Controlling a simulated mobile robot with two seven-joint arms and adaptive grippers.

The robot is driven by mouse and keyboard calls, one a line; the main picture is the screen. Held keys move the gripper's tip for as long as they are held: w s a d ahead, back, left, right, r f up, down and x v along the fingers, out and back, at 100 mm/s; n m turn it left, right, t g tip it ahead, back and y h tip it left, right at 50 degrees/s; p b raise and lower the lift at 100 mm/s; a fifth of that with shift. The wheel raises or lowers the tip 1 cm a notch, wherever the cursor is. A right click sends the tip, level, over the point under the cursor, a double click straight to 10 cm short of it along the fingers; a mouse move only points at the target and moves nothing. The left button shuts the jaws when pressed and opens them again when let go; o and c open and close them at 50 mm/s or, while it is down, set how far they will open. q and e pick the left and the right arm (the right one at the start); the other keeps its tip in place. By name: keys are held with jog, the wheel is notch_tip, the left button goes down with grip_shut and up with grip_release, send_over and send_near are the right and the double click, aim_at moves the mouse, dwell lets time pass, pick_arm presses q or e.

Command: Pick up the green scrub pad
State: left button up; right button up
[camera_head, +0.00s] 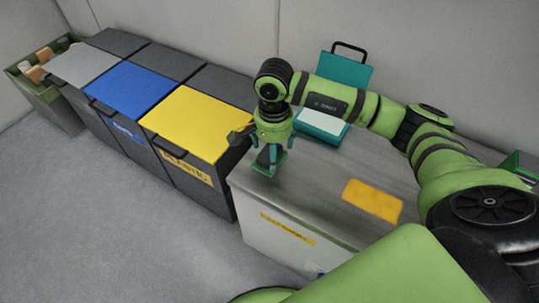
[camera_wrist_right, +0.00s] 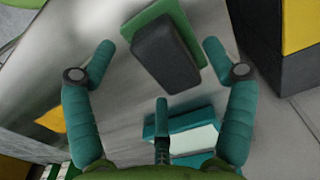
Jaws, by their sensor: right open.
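The green scrub pad (camera_head: 264,171) lies near the left end of the grey worktop, largely hidden by my gripper in the head view. In the right wrist view the green pad (camera_wrist_right: 150,15) has a dark grey block on top and lies between and slightly beyond the fingertips. My right gripper (camera_head: 271,158) points down over the pad. In the right wrist view my right gripper (camera_wrist_right: 158,52) has its teal fingers spread on both sides, with visible gaps to the pad. I cannot tell the exact height above it. My left gripper is not in view.
A teal case (camera_head: 322,124) with a raised lid stands behind the gripper. A yellow cloth (camera_head: 372,200) lies on the worktop (camera_head: 320,190) to the right. A yellow-lidded bin (camera_head: 200,120) stands close to the left edge, beside blue and grey ones.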

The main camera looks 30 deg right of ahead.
jog(key=shift+f, duration=0.6)
jog(key=c, duration=1.3)
jog(key=shift+r, duration=0.6)
notch_tip(320, 180, up, 3)
jog(key=shift+w+f, duration=0.1)
jog(key=s+d+r, duration=0.2)
jog(key=s, duration=0.1)
jog(key=s+d+r, duration=0.2)
jog(key=s, duration=0.1)
jog(key=s+d+r, duration=0.3)
jog(key=shift+s, duration=0.2)
